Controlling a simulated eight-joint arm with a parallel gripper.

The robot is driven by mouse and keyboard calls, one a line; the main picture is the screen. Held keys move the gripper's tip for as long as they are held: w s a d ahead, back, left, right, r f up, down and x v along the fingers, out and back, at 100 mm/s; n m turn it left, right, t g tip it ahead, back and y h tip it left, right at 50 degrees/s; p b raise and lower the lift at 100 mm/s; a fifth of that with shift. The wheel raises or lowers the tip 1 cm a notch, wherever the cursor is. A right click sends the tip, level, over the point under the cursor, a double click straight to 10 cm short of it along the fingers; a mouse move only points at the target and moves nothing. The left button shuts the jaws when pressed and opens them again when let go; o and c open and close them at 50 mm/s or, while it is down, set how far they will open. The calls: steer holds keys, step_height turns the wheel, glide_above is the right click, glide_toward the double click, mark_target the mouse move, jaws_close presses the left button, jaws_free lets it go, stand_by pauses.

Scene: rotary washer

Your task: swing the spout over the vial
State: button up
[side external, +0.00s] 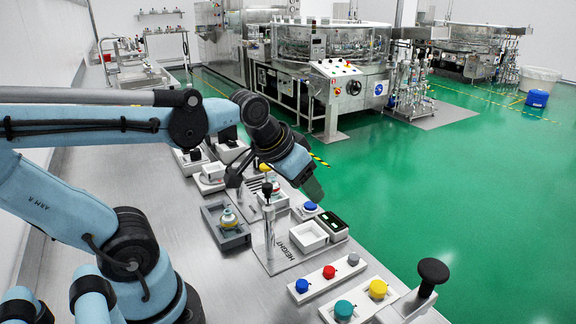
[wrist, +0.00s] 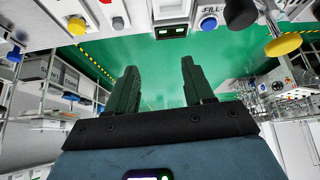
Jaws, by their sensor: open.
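My gripper (side external: 315,186) hangs over the far edge of the bench, above and beyond the filling station. Its two dark green fingers (wrist: 160,85) are apart in the wrist view, with nothing between them. A slim metal post (side external: 269,226) with a dark knob stands on the plate marked HEIGHT. I cannot make out clearly which part there is the spout. My gripper is apart from both. In the wrist view, a yellow round part (wrist: 283,44) shows at upper right.
A white open box (side external: 308,236) and a small display (side external: 333,222) sit right of the post. A blue button (side external: 310,206), marked FILL in the wrist view (wrist: 208,23), is beside them. A button strip (side external: 329,278) and black-knobbed lever (side external: 433,271) stand nearer. Green floor lies beyond.

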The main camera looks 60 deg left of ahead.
steer(key=w+a+r+n+g, duration=0.2)
steer(key=a+r, duration=0.1)
steer(key=a, duration=0.4)
steer(key=w+a+r+n+g, duration=0.1)
steer(key=w+a+r+n, duration=0.2)
steer(key=a, duration=0.5)
steer(key=w+a+r+n+g, duration=0.2)
steer(key=a+r, duration=0.1)
steer(key=a, duration=0.4)
steer(key=s+a+n+g, duration=0.1)
steer(key=s+a+n, duration=0.2)
steer(key=a, duration=0.6)
steer(key=f, duration=1.2)
steer(key=shift+w+a+f, duration=0.15)
steer(key=shift+w+f, duration=0.05)
steer(key=shift+f, duration=0.05)
steer(key=shift+c, duration=0.3)
jaws_close()
